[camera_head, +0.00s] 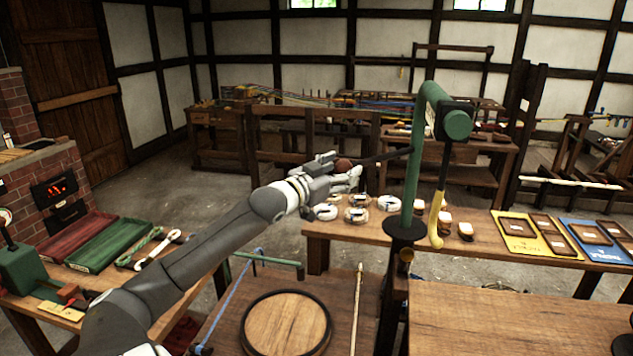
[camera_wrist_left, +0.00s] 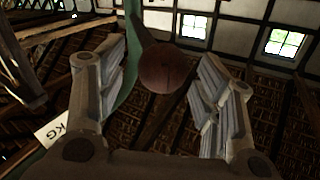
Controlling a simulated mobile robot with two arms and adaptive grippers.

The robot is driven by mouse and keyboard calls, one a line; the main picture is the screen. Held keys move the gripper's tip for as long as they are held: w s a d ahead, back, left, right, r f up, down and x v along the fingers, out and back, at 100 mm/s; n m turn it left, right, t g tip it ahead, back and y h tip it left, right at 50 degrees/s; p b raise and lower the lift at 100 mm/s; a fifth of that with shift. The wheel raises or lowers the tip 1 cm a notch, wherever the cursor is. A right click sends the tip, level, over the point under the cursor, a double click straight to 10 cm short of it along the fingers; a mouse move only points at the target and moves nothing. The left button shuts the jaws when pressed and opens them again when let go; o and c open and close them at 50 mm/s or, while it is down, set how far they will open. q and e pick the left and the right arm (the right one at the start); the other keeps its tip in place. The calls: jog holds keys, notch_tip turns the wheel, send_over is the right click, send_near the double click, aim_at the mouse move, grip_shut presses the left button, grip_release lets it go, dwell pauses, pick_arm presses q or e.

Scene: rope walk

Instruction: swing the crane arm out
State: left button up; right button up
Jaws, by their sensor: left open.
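The crane is a green post (camera_head: 411,185) on a dark base, with a short green top arm (camera_head: 432,96) ending in a green drum (camera_head: 457,125). A yellow hook (camera_head: 436,214) hangs from it over the table edge. A thin dark handle bar (camera_head: 386,156) runs left from the post to a round brown knob (camera_head: 343,164). My left gripper (camera_head: 345,171) is open at the knob. In the left wrist view the knob (camera_wrist_left: 167,70) sits between the spread fingers, with gaps on both sides. The green post (camera_wrist_left: 131,60) shows behind. My right gripper is out of view.
A workbench (camera_head: 323,229) behind the post carries white rope coils (camera_head: 358,214) and several boards. A low table with a round wooden lid (camera_head: 287,322) lies below my left arm. A side table (camera_head: 75,277) holds red and green trays. A bare tabletop (camera_head: 510,325) is at front right.

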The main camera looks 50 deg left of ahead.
pick_arm(q)
jog(key=s+d, duration=0.1)
jog(key=s, duration=0.9)
jog(key=shift+d, duration=0.15)
dwell(0.5)
